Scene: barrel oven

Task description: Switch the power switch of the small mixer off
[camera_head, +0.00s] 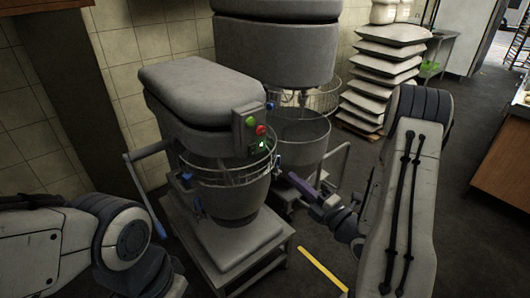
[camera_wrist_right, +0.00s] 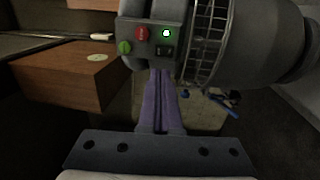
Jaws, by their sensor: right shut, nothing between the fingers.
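The small mixer (camera_head: 200,95) stands on a low stand, with its bowl behind a wire guard. Its control panel (camera_head: 252,130) carries a green button, a red button and a green-lit spot. In the right wrist view the panel (camera_wrist_right: 148,40) shows a green light (camera_wrist_right: 166,33) and, under it, the black power switch (camera_wrist_right: 165,50); its position is too small to tell. My right gripper (camera_head: 291,178) is shut and empty, below and to the right of the panel. In the wrist view its purple fingers (camera_wrist_right: 158,74) point towards the panel, tips just under the switch. My left gripper is out of view.
A larger mixer (camera_head: 275,50) stands close behind, with its bowl (camera_head: 303,135) near my right gripper. The wire guard (camera_head: 225,172) sticks out below the panel. Stacked sacks (camera_head: 385,65) stand at the back right. A wooden counter (camera_head: 503,155) is at the right edge, with open floor before it.

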